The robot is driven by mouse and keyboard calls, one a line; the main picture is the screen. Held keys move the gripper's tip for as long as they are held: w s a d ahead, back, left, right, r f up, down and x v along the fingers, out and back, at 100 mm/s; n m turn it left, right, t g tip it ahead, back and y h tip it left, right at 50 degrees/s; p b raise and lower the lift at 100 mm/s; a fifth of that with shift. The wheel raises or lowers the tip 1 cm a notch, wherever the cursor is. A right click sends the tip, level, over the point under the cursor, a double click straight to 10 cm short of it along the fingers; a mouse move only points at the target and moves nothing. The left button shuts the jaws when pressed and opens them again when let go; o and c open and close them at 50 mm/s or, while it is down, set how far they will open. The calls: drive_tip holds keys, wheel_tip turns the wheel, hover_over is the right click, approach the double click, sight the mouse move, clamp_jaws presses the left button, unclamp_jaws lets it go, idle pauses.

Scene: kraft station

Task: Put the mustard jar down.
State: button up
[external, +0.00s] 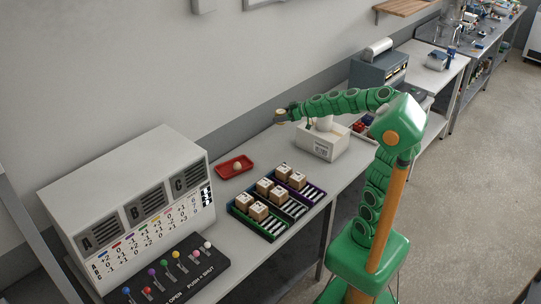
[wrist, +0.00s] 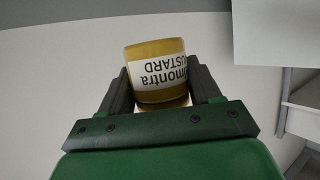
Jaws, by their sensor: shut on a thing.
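The mustard jar (wrist: 156,68) is a yellow-brown jar with a white label. In the wrist view its lettering is upside down. My gripper (wrist: 160,88) is shut on it, with one dark finger on each side. In the external view my gripper (external: 284,115) is at the arm's outstretched end, left of the white box and over the back of the bench (external: 350,172). The jar is small there and partly hidden by the gripper. I cannot tell its exact height above the bench.
A white box (external: 322,142) with a white piece on top stands just right of my gripper. A red tray (external: 234,168) with a small pale thing lies front left. Several trays with cardboard boxes (external: 266,187) stand nearer. A lever panel (external: 165,270) and a grey cabinet (external: 125,200) are at left.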

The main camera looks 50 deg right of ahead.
drive_tip(key=w+a+f+m+t+h, duration=0.1)
drive_tip(key=a+m+h, duration=0.1)
drive_tip(key=a, duration=1.2)
drive_tip(key=w+a+f+m+h, duration=0.1)
drive_tip(key=a+f+h, duration=0.1)
drive_tip(key=a, duration=1.1)
drive_tip(key=s+a+f+m+h, duration=0.3)
drive_tip(key=s+a+f, duration=0.1)
drive_tip(key=s+a, duration=0.75)
drive_tip(key=s+r+m+h, duration=0.2)
drive_tip(key=s, duration=2.2)
wheel_tip(320, 180, down, 10)
drive_tip(key=shift+t, duration=0.3)
drive_tip(key=w+a+f, duration=0.8)
drive_tip(key=w+a, duration=0.1)
drive_tip(key=shift+a+f, duration=0.2)
drive_tip(key=shift+f, duration=0.1)
drive_tip(key=shift+w+a+f, duration=0.35)
drive_tip(key=shift+a+f, duration=0.05)
drive_tip(key=shift+f, duration=1.85)
